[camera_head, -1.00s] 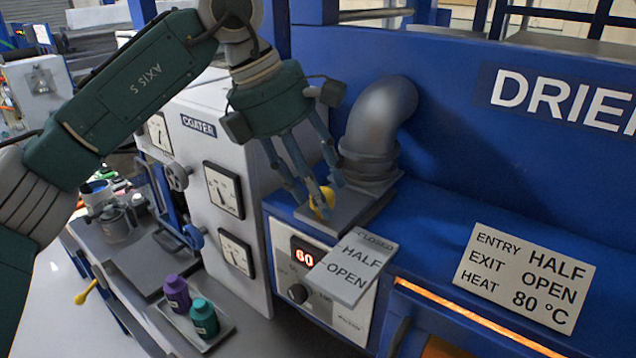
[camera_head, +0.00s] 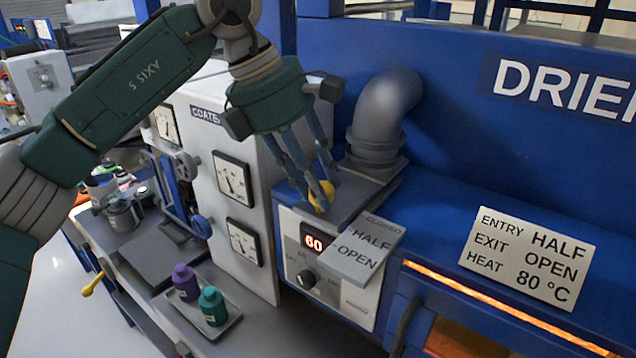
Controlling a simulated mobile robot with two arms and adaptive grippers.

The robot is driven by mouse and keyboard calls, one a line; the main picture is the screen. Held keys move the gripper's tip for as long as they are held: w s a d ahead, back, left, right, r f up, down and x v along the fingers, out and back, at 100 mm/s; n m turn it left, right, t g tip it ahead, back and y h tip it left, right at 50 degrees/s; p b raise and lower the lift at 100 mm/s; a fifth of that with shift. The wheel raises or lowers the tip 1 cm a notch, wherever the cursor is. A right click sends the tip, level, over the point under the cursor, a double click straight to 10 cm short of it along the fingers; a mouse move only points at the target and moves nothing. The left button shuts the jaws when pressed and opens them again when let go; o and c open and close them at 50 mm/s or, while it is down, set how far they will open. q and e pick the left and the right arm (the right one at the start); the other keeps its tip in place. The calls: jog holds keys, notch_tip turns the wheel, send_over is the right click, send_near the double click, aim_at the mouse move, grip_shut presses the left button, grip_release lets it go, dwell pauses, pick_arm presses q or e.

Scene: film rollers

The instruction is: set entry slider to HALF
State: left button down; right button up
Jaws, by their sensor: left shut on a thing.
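The entry slider's yellow knob (camera_head: 319,197) sits on a grey plate (camera_head: 350,203) on top of the blue drier, at the foot of the grey pipe. My left gripper (camera_head: 322,200) comes down from above with its fingers closed around the knob, which they partly hide. A label plate (camera_head: 362,250) in front reads CLOSED, HALF and OPEN, with CLOSED nearest the pipe. The knob is beside the CLOSED end, left of the label; its exact alignment is hard to tell. A sign (camera_head: 527,258) reads ENTRY HALF, EXIT OPEN, HEAT 80 °C. My right gripper is not in view.
The grey pipe elbow (camera_head: 385,110) stands just behind the gripper. The white coater cabinet (camera_head: 215,135) with dials is to the left. A display (camera_head: 314,242) reads 60 above a black dial (camera_head: 306,279). Purple (camera_head: 186,282) and teal (camera_head: 212,306) bottles stand on a tray.

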pick_arm(q)
jog(key=shift+s+a+r, duration=0.2)
jog(key=shift+s+a, duration=0.15)
jog(key=shift+s, duration=0.2)
jog(key=shift+s+a+r, duration=0.15)
jog(key=shift+s+a, duration=0.2)
jog(key=shift+s, duration=0.15)
jog(key=c, duration=1.5)
grip_release()
jog(key=shift+w+d+f, duration=0.2)
jog(key=shift+w+d, duration=0.15)
jog(key=shift+w, duration=0.2)
jog(key=shift+o, duration=1.1)
jog(key=shift+d, duration=0.2)
jog(key=shift+s+a, duration=0.15)
jog(key=shift+a, duration=0.05)
jog(key=shift+a+r, duration=0.15)
jog(key=shift+r, duration=0.1)
jog(key=v, duration=1.1)
jog(key=shift+r, duration=0.15)
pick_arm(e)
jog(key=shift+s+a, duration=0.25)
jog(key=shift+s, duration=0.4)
